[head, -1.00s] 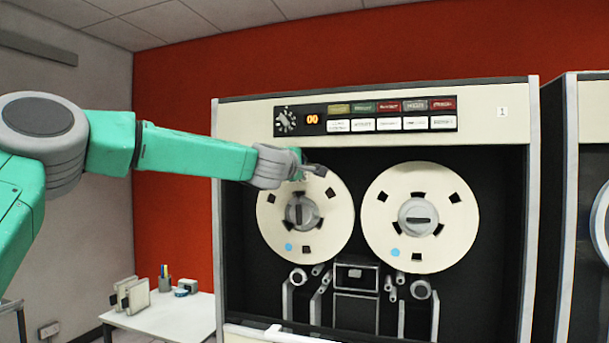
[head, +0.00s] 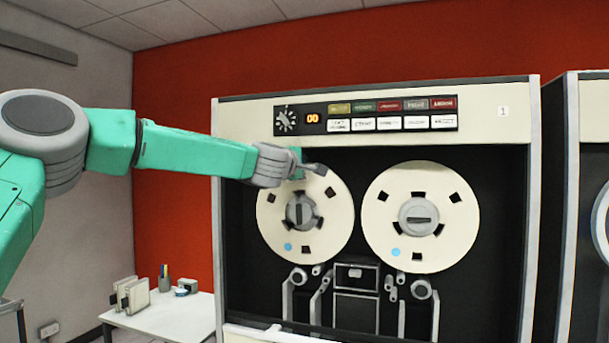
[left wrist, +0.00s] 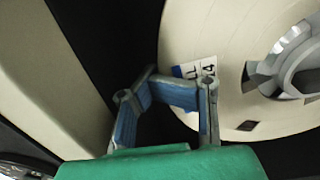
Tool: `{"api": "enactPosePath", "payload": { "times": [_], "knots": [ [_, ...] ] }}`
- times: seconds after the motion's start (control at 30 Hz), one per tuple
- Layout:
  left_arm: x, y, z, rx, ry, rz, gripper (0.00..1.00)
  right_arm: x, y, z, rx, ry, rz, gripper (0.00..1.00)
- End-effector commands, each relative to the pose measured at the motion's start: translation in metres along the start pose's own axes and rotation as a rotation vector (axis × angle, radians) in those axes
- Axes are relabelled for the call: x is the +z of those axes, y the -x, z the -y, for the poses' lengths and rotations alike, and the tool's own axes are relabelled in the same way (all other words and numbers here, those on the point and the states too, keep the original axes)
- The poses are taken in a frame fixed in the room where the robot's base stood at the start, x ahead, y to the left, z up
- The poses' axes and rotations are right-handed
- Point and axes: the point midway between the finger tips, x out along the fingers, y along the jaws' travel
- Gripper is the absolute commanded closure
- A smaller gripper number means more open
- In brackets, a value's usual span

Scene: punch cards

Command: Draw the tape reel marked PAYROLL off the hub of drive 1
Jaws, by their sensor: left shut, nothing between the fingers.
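Drive 1 (head: 503,112) carries two cream reels side by side. The left reel (head: 335,224) sits on its hub (head: 300,211); the right reel (head: 455,236) sits on its own hub (head: 419,217). My left gripper (head: 318,169) is at the upper rim of the left reel, above the hub, shut and empty. In the left wrist view, the gripper (left wrist: 165,88) is in front of a reel (left wrist: 215,35). It partly covers a white and blue label (left wrist: 200,71), on which "LL" and a "4" show. The reel's hub (left wrist: 297,66) is to the right. My right gripper is not in view.
A control panel (head: 366,116) with coloured and white buttons is above the reels. Guide rollers (head: 356,273) are below them. A second drive (head: 590,150) stands at the right edge. A white table (head: 165,318) with small items stands at lower left.

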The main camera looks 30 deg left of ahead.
Motion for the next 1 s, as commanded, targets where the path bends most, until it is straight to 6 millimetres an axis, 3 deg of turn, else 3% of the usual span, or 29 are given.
{"api": "enactPosePath", "payload": {
  "times": [0.03,0.83,0.87,0.93,0.97,1.0],
  "knots": [
    [-0.001,-0.003,0.028,-0.043,-0.005,0.003,1.00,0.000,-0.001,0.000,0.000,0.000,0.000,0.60],
    [-0.001,0.012,0.026,-0.042,-0.005,0.002,1.00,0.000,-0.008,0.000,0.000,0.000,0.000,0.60],
    [-0.001,0.012,0.026,-0.042,-0.006,0.002,0.94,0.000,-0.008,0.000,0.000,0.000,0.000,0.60],
    [0.000,0.012,0.027,-0.043,-0.005,0.002,0.69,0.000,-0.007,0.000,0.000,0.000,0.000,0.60],
    [0.000,0.012,0.027,-0.043,-0.006,0.002,0.63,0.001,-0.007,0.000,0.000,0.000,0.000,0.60],
    [0.000,0.012,0.026,-0.042,-0.006,0.001,0.63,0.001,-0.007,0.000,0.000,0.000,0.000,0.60]
  ]
}}
